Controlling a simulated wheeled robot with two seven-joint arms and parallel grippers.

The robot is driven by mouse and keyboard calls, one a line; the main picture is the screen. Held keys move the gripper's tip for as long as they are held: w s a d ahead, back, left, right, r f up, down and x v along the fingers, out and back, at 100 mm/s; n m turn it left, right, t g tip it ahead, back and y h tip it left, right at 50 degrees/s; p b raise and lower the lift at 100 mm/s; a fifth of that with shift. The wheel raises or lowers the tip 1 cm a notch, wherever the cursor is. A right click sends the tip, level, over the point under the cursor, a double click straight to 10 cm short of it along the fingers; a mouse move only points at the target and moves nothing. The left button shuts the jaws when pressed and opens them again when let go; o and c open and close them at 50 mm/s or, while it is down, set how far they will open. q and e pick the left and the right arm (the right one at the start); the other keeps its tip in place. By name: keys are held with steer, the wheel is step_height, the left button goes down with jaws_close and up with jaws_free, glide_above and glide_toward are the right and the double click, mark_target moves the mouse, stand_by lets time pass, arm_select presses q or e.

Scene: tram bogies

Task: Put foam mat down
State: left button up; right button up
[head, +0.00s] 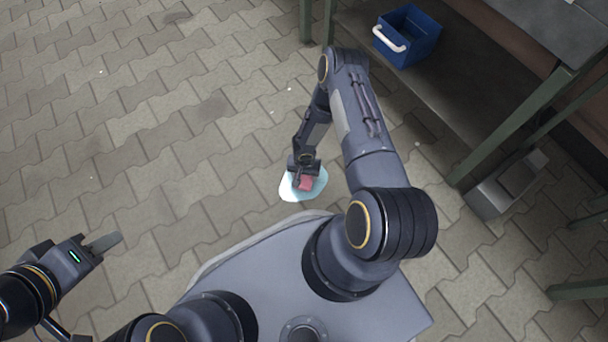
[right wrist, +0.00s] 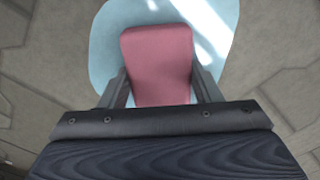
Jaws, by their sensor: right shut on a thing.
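The foam mat looks to be the pinkish-red, flat-faced pad (head: 306,183) at the end of my right arm. It also shows in the right wrist view (right wrist: 158,62). My right gripper (right wrist: 164,85) is shut on it, with one finger along each side. A pale blue, glossy, rounded patch (head: 289,187) lies behind and below the pad; I cannot tell whether the pad touches it. My left gripper (head: 105,242) is at the lower left over the paving, away from the pad, with its jaw opening not clear.
A blue crate with a white handle (head: 424,38) stands at the top right, on the low shelf of a green-legged bench (head: 515,121). A grey metal box (head: 506,184) stands at the right.

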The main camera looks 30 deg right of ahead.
steer(key=shift+f, duration=0.1)
steer(key=o, duration=0.9)
steer(key=shift+o, duration=0.2)
steer(key=w+d+r+t+h+p, duration=0.1)
steer(key=d+r+p, duration=0.25)
steer(key=r, duration=1.75)
steer(key=w+d+r+t+p, duration=0.15)
steer(key=d+r, duration=0.25)
steer(key=r, duration=1.6)
steer(key=s+a+r+n, duration=0.25)
steer(key=s+r, duration=0.45)
steer(key=r, duration=0.5)
steer(key=s+a+r+n+t+y, duration=0.1)
steer(key=s+a+r+n+y, duration=0.1)
steer(key=s, duration=0.4)
steer(key=s+a+r+n+t+y, duration=0.2)
steer(key=s+a+r, duration=0.3)
steer(key=s+a, duration=0.1)
steer(key=shift+s+a+y, duration=0.25)
steer(key=shift+a+y, duration=0.15)
steer(key=shift+a, duration=0.25)
